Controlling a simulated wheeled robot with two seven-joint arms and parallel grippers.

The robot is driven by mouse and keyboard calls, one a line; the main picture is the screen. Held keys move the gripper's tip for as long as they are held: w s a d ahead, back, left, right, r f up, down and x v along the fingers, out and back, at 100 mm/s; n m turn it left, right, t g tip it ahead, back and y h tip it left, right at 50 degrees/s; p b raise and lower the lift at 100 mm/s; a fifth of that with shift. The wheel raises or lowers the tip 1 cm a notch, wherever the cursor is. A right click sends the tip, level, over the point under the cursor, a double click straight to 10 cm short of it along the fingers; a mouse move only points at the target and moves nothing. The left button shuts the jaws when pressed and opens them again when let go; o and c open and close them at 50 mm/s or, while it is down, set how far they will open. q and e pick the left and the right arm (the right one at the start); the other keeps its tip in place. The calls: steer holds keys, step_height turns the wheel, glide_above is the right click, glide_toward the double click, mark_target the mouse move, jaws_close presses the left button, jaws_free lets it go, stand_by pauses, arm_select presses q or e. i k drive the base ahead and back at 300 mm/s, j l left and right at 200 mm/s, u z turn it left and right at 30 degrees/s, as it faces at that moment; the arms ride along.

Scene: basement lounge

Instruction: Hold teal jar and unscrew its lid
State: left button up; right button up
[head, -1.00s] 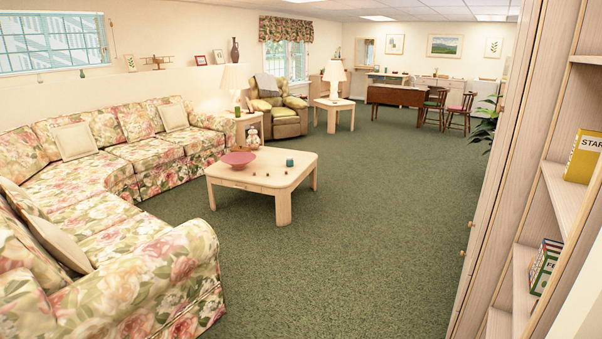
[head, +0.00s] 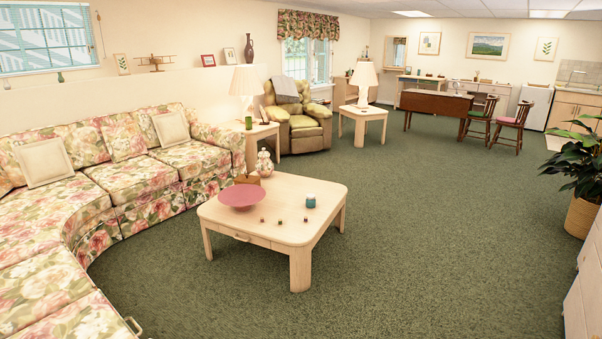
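The teal jar (head: 310,201) stands upright on the low wooden coffee table (head: 222,216), near its right side. It is small in the head view, and I cannot make out where its lid meets the body. Neither of my grippers can be made out in the head view, and nothing is touching the jar.
A pink bowl (head: 242,196), a brown box (head: 247,179) and several tiny objects share the table. A floral sofa (head: 130,185) is on the left, and a plant (head: 580,170) and pale cabinet (head: 586,290) on the right. Green carpet (head: 430,240) is open before and right of the table.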

mark_target(310, 203)
steer(key=i, duration=0.65)
steer(key=i+u, duration=0.15)
steer(key=i, duration=0.45)
steer(key=i+l, duration=0.15)
steer(key=i, duration=0.5)
steer(key=i+l+u, duration=0.15)
steer(key=i, duration=0.45)
